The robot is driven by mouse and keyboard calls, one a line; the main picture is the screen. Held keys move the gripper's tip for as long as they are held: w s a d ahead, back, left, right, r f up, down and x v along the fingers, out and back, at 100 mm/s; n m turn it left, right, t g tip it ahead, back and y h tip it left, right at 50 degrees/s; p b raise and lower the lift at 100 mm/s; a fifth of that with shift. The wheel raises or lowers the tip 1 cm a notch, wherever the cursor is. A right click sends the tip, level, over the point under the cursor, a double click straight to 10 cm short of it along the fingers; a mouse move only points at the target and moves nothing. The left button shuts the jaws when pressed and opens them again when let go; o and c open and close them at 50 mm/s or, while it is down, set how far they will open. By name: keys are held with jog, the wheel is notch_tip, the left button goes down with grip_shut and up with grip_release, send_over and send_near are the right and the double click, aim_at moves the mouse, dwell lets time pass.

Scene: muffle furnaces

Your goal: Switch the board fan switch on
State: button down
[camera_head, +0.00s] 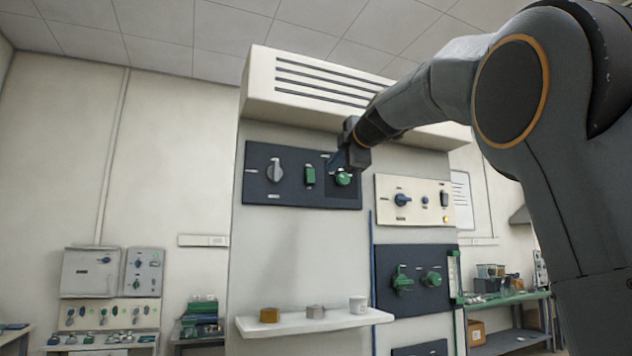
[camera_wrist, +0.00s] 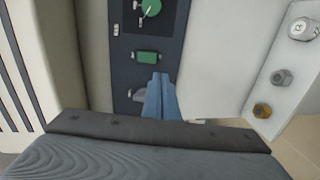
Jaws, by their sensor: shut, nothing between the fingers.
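A dark board (camera_head: 318,199) on the cream wall unit carries a grey rotary knob (camera_head: 275,171), a green rocker-type switch (camera_head: 310,175) and a round green knob (camera_head: 343,178). The labels are too small to read, so I cannot tell which is the fan switch. My gripper (camera_head: 337,160) is in front of the board's right part, partly hiding the green knob's surroundings. In the wrist view my blue fingers (camera_wrist: 160,92) are together and empty. Their tips appear just beside the green switch (camera_wrist: 145,57), with the grey knob (camera_wrist: 138,95) partly hidden behind; contact is unclear.
A cream panel (camera_head: 415,216) with a blue knob is right of the board. A lower dark panel (camera_head: 412,302) has two green knobs. A white shelf (camera_head: 300,325) below holds small blocks and a white cup. A vented hood (camera_head: 310,80) juts out above the board.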

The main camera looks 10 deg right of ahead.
aim_at(312, 181)
jog(key=shift+s+r, duration=0.15)
jog(key=shift+r, duration=0.45)
jog(key=p+x, duration=0.9)
jog(key=x, duration=0.4)
jog(key=shift+w+a, duration=0.1)
jog(key=shift+w, duration=0.15)
jog(key=shift+w+f+p, duration=0.1)
jog(key=shift+w+p, duration=0.2)
jog(key=shift+b, duration=0.35)
